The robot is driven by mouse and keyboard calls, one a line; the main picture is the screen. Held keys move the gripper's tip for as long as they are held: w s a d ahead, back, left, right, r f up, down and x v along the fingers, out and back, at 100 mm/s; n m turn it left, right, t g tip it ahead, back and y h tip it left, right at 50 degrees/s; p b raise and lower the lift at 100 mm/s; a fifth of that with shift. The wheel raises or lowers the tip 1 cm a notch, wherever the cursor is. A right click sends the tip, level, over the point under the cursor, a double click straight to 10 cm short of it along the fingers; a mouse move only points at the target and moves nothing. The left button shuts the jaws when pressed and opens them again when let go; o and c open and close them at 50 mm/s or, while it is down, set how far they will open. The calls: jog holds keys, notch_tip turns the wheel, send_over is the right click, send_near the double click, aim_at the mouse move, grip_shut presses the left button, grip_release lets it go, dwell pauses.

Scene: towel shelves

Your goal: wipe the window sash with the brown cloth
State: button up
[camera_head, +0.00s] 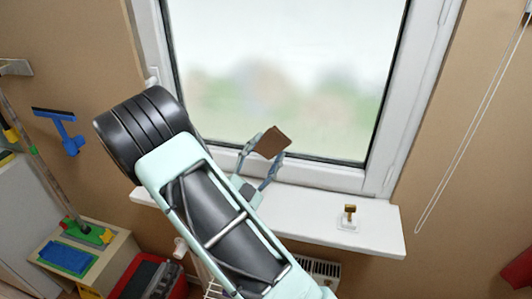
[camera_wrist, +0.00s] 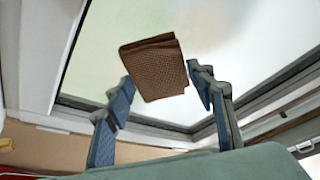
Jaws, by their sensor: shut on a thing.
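The brown cloth (camera_head: 272,142) is a small folded square, held in front of the lower part of the window glass. It also shows in the wrist view (camera_wrist: 156,68), with a woven surface, between my fingertips. My gripper (camera_head: 265,152) is shut on the cloth, above the white sill; in the wrist view its two blue-grey fingers (camera_wrist: 160,90) stand on either side of it. The white window sash (camera_head: 322,172) frames the pane, and its lower rail runs behind my gripper. I cannot tell whether the cloth touches the glass or the sash.
A small brass-coloured object on a white base (camera_head: 348,218) stands on the right of the white sill (camera_head: 300,218). A blue squeegee (camera_head: 62,128) is on the left wall. A small table (camera_head: 85,262) with cloths is at lower left. A cord (camera_head: 470,130) hangs at right.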

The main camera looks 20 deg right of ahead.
aim_at(279, 126)
jog(key=w+d, duration=0.1)
jog(key=w+d+b, duration=0.1)
jog(key=w, duration=0.1)
jog(key=w+d, duration=0.1)
jog(key=w, duration=0.1)
jog(key=shift+d+b, duration=0.1)
jog(key=shift+b, duration=0.3)
jog(key=shift+w+d+p, duration=0.4)
jog(key=shift+w+d, duration=0.15)
jog(key=shift+w, duration=0.2)
dwell(0.7)
jog(key=shift+s+d+p, duration=0.45)
jog(key=shift+s+d, duration=0.1)
jog(key=shift+d, duration=0.3)
jog(key=shift+s+d+p, duration=0.45)
jog(key=shift+s+d, duration=0.05)
jog(key=shift+d, duration=0.3)
jog(key=shift+w+a, duration=0.6)
jog(key=shift+a, duration=0.3)
jog(key=shift+w+a, duration=0.55)
jog(key=shift+a, duration=0.3)
jog(key=shift+s, duration=0.1)
